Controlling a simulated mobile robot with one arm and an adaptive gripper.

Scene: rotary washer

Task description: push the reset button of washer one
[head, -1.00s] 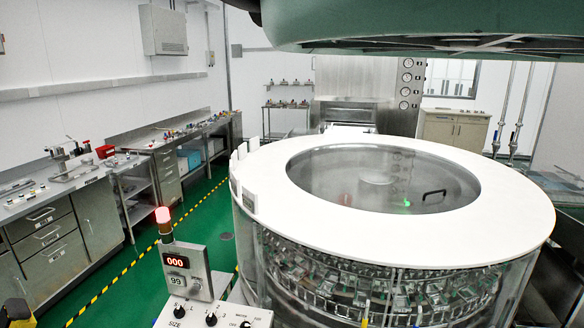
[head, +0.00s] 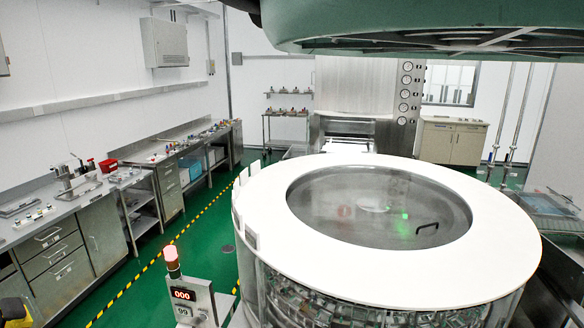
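The washer (head: 505,235) is a large round machine with a white ring top and a clear centre window, filling the lower right in the head view. Glassware shows through its clear side. A control post (head: 203,304) stands at its left front, at the bottom edge. The post has a red "000" display (head: 183,294), a smaller number display (head: 183,311) under it, and a pale pink lamp (head: 172,262) on top. Its lower part is cut off by the frame. I cannot make out a reset button. My gripper is not in view.
A steel bench (head: 62,213) with drawers and small items runs along the left wall. The green floor (head: 205,240) between bench and washer is clear, with a yellow-black line. A steel machine (head: 345,85) with gauges and a beige cabinet (head: 452,142) stand at the back.

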